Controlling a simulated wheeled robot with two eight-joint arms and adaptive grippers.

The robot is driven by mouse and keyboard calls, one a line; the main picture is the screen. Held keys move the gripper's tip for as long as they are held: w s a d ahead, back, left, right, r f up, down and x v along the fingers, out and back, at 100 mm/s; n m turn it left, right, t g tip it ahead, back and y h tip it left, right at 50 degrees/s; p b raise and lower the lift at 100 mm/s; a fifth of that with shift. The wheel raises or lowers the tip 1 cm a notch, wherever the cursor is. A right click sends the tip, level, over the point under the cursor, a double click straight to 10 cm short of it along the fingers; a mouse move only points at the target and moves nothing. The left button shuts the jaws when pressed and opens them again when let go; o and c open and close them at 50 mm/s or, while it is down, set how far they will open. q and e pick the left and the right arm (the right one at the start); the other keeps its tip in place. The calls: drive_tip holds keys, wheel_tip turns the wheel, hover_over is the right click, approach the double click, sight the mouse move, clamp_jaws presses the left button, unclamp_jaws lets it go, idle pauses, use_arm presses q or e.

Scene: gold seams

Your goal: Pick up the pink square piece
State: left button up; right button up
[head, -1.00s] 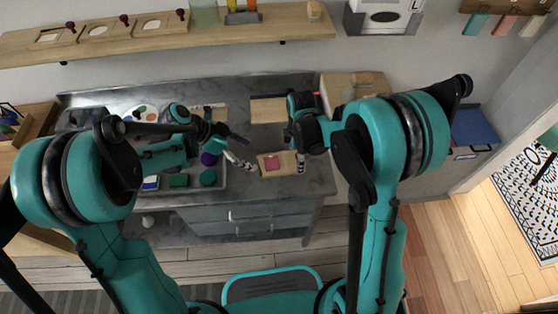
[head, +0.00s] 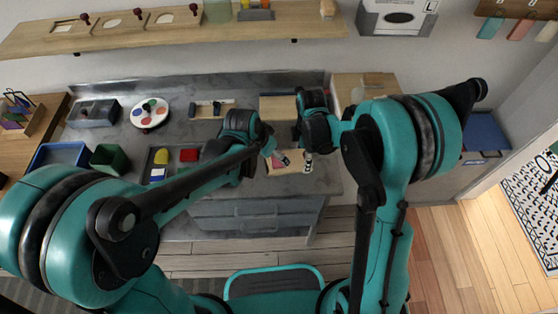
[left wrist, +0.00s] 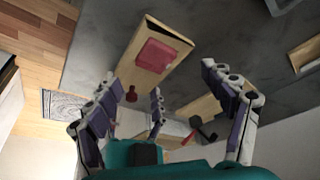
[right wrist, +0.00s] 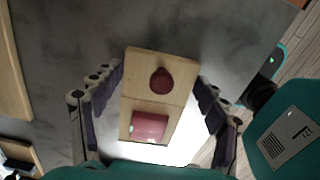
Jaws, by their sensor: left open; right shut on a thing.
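The pink square piece (left wrist: 155,56) lies flat on a wooden board (left wrist: 128,72) in the left wrist view. In the right wrist view the pink square (right wrist: 148,127) is on the board's lower half, and a dark red knob (right wrist: 161,80) is on its upper half. My right gripper (right wrist: 160,100) is shut on the wooden board, with fingers at both sides. My left gripper (left wrist: 165,100) is open and empty, its spread fingers short of the pink piece. In the head view my left gripper (head: 280,158) is over the board's left part, beside my right gripper (head: 307,160).
A tray with a yellow piece (head: 161,157) and a red piece (head: 189,155) is left of my left gripper, partly hidden. A white palette (head: 149,113), a green bin (head: 109,159) and a blue bin (head: 60,155) stand farther left. A shelf (head: 130,40) runs above the counter.

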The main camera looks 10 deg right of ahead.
sight(277, 162)
use_arm(q)
drive_tip(key=shift+s+d+x, duration=0.1)
drive_tip(key=shift+x, duration=1.4)
drive_tip(key=shift+s+d+x, duration=0.1)
drive_tip(key=shift+d+x, duration=0.05)
drive_tip(key=shift+x, duration=1.3)
drive_tip(key=c, duration=1.6)
